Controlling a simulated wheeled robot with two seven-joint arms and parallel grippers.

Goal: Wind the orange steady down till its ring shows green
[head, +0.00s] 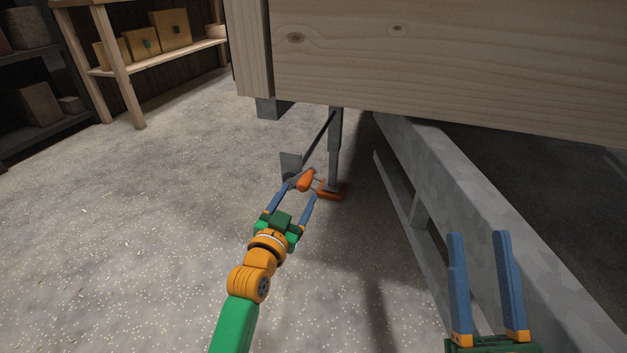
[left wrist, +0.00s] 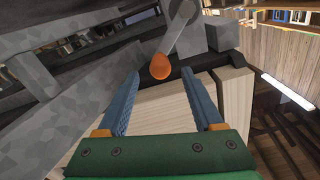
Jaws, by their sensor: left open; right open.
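The steady is a grey metal leg (head: 335,145) under the trailer's wooden body, with an orange foot (head: 332,195) at or near the floor; I cannot tell whether it touches. Its crank has an orange handle (head: 306,180) at the end of a grey arm. My left gripper (head: 302,188) is open, its blue fingertips on either side of the handle. In the left wrist view the orange handle (left wrist: 161,66) sits between and just beyond the fingertips (left wrist: 159,78), with no clear contact. No green ring is visible. My right gripper (head: 480,236) is open and empty.
The wooden trailer body (head: 450,60) hangs over the steady. A grey metal beam (head: 450,190) runs along the right, close to my right gripper. Wooden shelving with boxes (head: 150,50) stands at the back left. The speckled floor (head: 130,220) at left is clear.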

